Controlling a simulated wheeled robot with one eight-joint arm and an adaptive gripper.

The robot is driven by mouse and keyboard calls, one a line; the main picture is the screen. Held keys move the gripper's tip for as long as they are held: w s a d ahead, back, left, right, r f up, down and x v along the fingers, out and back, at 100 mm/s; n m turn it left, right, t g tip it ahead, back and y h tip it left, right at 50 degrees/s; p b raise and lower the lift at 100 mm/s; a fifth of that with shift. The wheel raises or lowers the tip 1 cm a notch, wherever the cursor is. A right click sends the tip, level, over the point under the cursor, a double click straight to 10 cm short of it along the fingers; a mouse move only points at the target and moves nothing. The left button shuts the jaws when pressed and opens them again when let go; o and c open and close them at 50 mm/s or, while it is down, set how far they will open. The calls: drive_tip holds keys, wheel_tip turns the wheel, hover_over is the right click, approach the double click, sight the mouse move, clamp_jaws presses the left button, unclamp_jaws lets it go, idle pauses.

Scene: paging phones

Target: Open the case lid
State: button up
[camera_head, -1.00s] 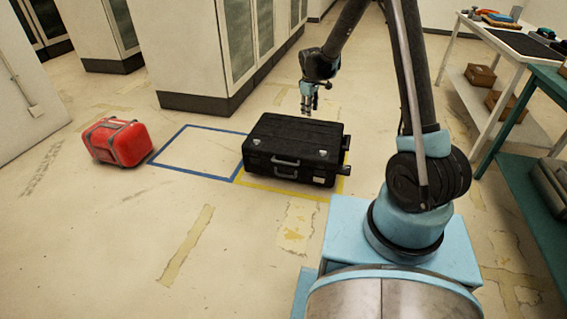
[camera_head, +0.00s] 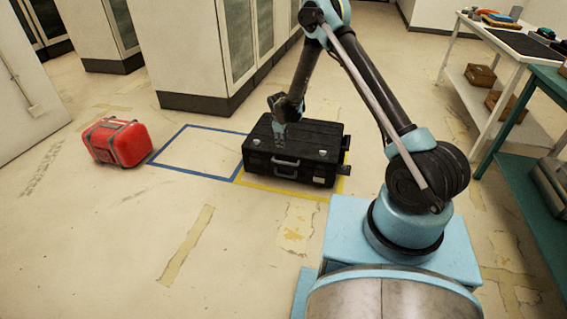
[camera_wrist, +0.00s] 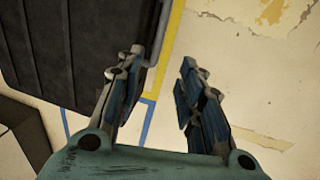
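The black case (camera_head: 318,138) lies flat on the floor with its lid shut. Its front side, facing the head camera, has a handle (camera_head: 285,162) and silver latches. My gripper (camera_head: 279,136) is over the left part of the case in the head view. In the wrist view, the ridged dark case (camera_wrist: 55,40) fills the upper left. There, my gripper (camera_wrist: 157,72) has its two fingers spread, with nothing between them but floor and the case's edge beyond. I cannot tell whether a finger touches the case.
The case stands in a yellow taped square (camera_head: 262,187). An empty blue taped square (camera_head: 187,174) is to its left, then a red bag (camera_head: 122,143). Grey cabinets (camera_head: 205,60) stand behind. A white table (camera_head: 487,40) and a teal bench (camera_head: 540,80) stand at right. The front floor is clear.

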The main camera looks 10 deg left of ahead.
approach(283, 160)
drive_tip(key=f, duration=0.2)
drive_tip(key=s+d+f, duration=0.1)
drive_tip(key=f, duration=0.1)
drive_tip(key=s+f, duration=0.1)
drive_tip(key=f, duration=0.1)
drive_tip(key=shift+s+d, duration=0.15)
drive_tip(key=shift+s, duration=0.1)
clamp_jaws()
idle(0.3)
